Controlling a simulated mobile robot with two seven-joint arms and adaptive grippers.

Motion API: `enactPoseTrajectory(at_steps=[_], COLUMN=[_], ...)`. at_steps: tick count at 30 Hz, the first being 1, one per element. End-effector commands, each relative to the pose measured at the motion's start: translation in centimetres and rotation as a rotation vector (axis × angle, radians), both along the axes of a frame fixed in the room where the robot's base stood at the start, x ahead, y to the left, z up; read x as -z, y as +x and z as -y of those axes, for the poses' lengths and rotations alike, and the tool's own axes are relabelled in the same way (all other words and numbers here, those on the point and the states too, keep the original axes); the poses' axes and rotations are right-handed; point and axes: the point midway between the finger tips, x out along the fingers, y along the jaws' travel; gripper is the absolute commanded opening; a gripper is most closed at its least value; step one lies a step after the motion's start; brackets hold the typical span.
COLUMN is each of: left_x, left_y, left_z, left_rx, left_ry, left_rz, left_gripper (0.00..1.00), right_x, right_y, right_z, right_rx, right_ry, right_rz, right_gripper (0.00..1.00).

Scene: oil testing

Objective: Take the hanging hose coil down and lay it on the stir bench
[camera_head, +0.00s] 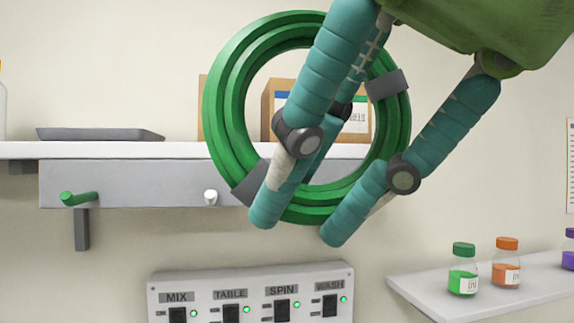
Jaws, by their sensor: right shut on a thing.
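The green hose coil (228,95) is upright in front of the wall shelf, with dark grey bands around it at the upper right and lower left. My right gripper (300,227) reaches in from the top right, its teal fingers across the coil. It is shut on the coil; the fingers hide part of its ring. I cannot tell whether the coil still rests on a peg behind it. My left gripper is not in view. I cannot make out the stir bench in this view.
The peg rail (130,185) below the shelf (90,150) shows a green peg (78,198) and a white peg (210,197). A dark tray (100,134) and cardboard boxes stand on the shelf. Below are a switch panel (250,280) and, right, a ledge (430,290) with small bottles.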

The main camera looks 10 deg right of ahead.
Motion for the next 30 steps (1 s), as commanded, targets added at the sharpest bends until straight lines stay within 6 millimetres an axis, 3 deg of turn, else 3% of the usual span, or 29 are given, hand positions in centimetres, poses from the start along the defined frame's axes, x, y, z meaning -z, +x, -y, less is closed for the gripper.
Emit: enactPoseTrajectory(at_steps=[12,17,20,23,27,30], left_x=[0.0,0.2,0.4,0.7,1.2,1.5], left_y=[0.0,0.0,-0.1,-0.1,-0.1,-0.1], left_z=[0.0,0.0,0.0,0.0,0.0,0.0], left_rx=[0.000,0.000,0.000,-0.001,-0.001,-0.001], left_ry=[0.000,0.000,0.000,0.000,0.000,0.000], left_rz=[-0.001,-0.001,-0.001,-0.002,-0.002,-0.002], left_gripper=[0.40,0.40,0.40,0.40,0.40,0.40], right_x=[0.0,1.2,3.3,6.7,12.7,17.5], right_y=[-0.5,1.7,5.0,9.3,14.8,17.8], right_z=[0.0,0.5,1.4,2.7,4.8,6.3], right_rx=[0.000,0.032,0.085,0.159,0.264,0.330], right_ry=[0.000,0.000,-0.002,-0.004,-0.005,-0.005], right_rz=[0.000,-0.005,-0.008,-0.013,-0.011,-0.011], right_gripper=[0.00,0.00,0.00,0.00,0.00,0.00])
